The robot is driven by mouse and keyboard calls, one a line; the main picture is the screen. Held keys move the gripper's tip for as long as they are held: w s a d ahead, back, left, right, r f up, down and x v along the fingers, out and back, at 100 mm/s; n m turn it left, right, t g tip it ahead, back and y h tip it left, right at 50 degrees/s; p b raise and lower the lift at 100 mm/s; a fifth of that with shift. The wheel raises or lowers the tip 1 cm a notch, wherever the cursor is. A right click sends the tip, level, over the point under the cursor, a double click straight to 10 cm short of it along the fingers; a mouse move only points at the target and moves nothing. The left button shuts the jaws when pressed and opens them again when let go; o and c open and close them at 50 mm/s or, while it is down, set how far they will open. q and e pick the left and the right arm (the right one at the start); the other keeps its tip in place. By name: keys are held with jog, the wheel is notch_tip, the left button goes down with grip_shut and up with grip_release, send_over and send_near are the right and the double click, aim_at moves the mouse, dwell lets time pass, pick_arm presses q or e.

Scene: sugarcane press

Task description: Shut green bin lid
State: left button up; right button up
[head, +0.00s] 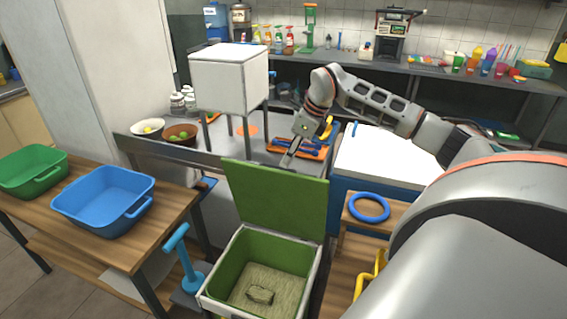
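The green bin (212,293) stands at the lower middle, a pale-rimmed box with green inner walls. Its green lid (275,200) is open and stands roughly upright at the back of the bin. A small dull green block lies on the bin's floor. My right gripper (288,163) points downward just behind the lid's top edge. Its fingers look close together in a narrow tip, with nothing visible between them. I cannot tell whether it touches the lid. My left gripper is not in view.
A wooden table with a blue tub (104,204) and a green tub (33,172) is at left. A light-blue tool (186,258) stands left of the bin. A blue ring (369,207) lies on a wooden stand at right. A white box (230,78) stands behind.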

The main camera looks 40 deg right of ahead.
jog(key=shift+x, duration=2.05)
jog(key=shift+w, duration=0.1)
grip_shut()
